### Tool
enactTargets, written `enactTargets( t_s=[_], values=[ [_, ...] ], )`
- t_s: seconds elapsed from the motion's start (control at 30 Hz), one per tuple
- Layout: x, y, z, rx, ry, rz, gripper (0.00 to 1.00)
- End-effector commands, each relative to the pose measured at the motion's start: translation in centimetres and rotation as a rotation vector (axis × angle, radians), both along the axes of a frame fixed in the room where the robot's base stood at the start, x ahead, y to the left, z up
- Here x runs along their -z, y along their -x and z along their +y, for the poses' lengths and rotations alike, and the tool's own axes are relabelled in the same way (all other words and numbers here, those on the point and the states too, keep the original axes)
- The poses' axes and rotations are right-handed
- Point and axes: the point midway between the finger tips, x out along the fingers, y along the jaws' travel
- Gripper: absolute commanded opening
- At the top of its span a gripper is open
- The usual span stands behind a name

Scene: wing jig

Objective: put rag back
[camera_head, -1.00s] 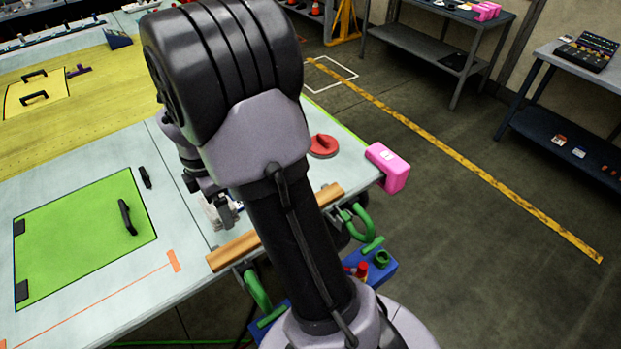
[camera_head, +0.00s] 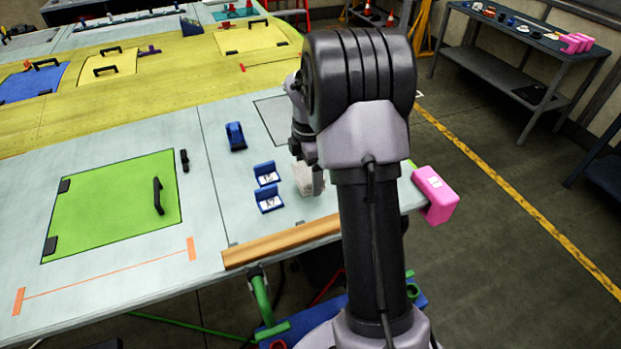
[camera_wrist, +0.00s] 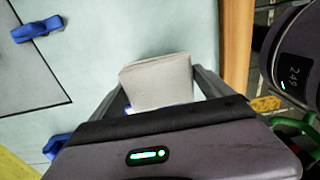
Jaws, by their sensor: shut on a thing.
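A pale grey-white folded rag (camera_wrist: 157,82) is between the two fingers of my gripper (camera_wrist: 160,90) in the wrist view. In the head view the rag (camera_head: 303,178) shows as a pale patch beside my gripper (camera_head: 316,182), over the light bench top near its wooden front strip. My gripper is shut on the rag. A bit of blue and white shows just below the rag in the wrist view. My arm hides part of the bench behind it, and I cannot tell whether the rag touches the bench.
Two blue labelled holders (camera_head: 267,187) stand left of the rag, with a blue clamp-like piece (camera_head: 235,136) behind. A wooden strip (camera_head: 282,241) lines the front edge. A pink box (camera_head: 434,195) is at the right corner. A green panel (camera_head: 105,205) with a handle lies left.

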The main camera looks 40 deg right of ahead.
Motion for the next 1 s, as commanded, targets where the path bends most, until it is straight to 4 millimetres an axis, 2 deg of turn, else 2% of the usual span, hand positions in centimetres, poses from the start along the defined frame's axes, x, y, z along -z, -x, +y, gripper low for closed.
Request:
enactTargets(
  t_s=[0.13, 0.3, 0.63, 0.67, 0.7, 0.93, 1.0],
  values=[
    [0.2, -0.9, -1.4, 0.002, 0.000, -0.001, 0.58],
    [3.8, -0.8, -1.2, -0.001, 0.000, 0.001, 0.58],
    [4.0, -0.8, -1.2, 0.000, 0.000, -0.001, 0.58],
    [4.1, -0.8, -1.2, 0.000, 0.000, -0.001, 0.92],
    [4.0, -0.8, -1.2, 0.000, 0.000, -0.001, 1.00],
    [4.0, -0.8, -1.1, 0.000, 0.000, 0.000, 1.00],
    [3.4, -0.8, -1.1, 0.000, 0.000, -0.001, 1.00]
  ],
)
